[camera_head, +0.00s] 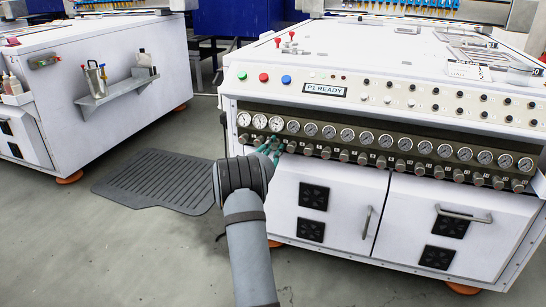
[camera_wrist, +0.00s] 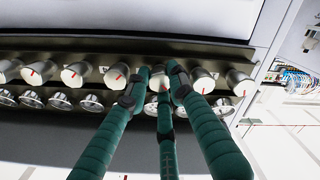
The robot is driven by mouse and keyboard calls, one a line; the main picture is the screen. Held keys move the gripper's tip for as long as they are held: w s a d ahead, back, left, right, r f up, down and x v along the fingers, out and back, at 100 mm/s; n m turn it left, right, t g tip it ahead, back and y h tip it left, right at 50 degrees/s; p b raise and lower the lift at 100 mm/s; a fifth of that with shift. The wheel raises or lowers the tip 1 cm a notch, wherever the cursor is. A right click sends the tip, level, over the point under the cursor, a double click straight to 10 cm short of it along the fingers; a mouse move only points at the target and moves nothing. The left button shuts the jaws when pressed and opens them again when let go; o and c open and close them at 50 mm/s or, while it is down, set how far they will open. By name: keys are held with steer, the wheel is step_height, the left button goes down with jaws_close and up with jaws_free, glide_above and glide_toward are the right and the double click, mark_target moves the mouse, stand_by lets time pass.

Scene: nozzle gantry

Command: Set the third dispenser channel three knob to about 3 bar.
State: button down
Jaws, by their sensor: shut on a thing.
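A long dark strip (camera_head: 400,165) on the white cabinet front carries a row of pressure gauges with a row of grey knobs below. My gripper (camera_head: 273,147) is at the left end of this strip. In the wrist view my gripper (camera_wrist: 160,76) has its teal fingers closed around a silver knob (camera_wrist: 158,83) with a red mark. This knob is third from the panel end at the right of that view, which appears turned over. Its gauge, seemingly the third from the left (camera_head: 276,124), has a white face; its needle is too small to read. The fingers partly hide the knob.
Neighbouring knobs (camera_wrist: 203,80) and (camera_wrist: 116,76) stand close on both sides of the fingers. Cabinet doors with a handle (camera_head: 463,214) lie below the strip. A dark floor mat (camera_head: 150,181) and a second white cabinet (camera_head: 95,90) are at the left.

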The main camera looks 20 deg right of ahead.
steer(key=m+b, duration=0.2)
steer(key=f+m+b, duration=0.1)
steer(key=m+b, duration=0.1)
steer(key=shift+s+d+m+b, duration=0.1)
steer(key=shift+d+m+b, duration=0.1)
steer(key=shift+m+b, duration=0.2)
steer(key=m+b, duration=0.4)
steer(key=shift+r+m, duration=0.2)
steer(key=shift+m, duration=0.1)
steer(key=c, duration=1.8)
jaws_free()
steer(key=shift+a+r, duration=0.1)
steer(key=shift+a, duration=0.1)
steer(key=shift+s+a, duration=0.15)
steer(key=shift+a, duration=0.1)
steer(key=v, duration=1.1)
steer(key=shift+s, duration=0.15)
